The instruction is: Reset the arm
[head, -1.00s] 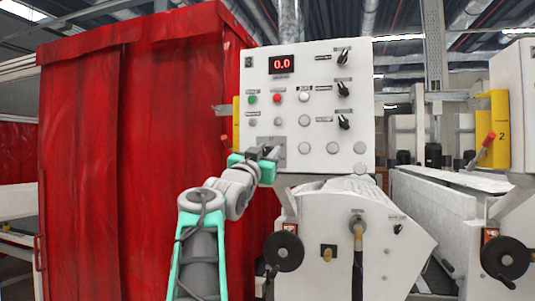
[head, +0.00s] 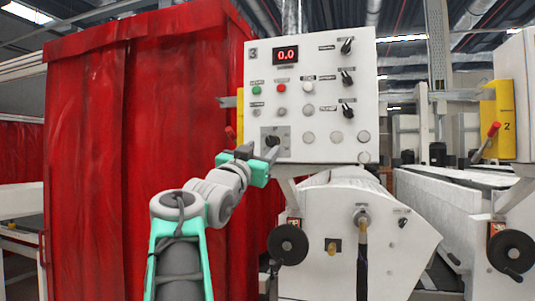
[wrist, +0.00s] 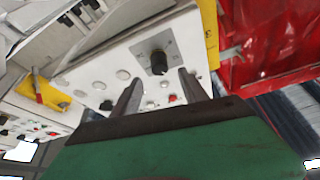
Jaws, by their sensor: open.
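My gripper (head: 258,152) is in front of the lower left of the white control panel (head: 352,110), at the end of my grey and green arm. In the wrist view, its two fingers (wrist: 158,92) are spread apart with nothing between them. A black knob (wrist: 159,62) on a grey square plate shows beyond the fingertips, apart from them. The same black knob (head: 273,141) is visible in the head view, just above the gripper.
A red curtain enclosure (head: 150,130) stands left of the panel. Below the panel is a white machine body with a black handwheel (head: 288,244). A yellow bracket (head: 497,117) with a red-handled lever is at the right.

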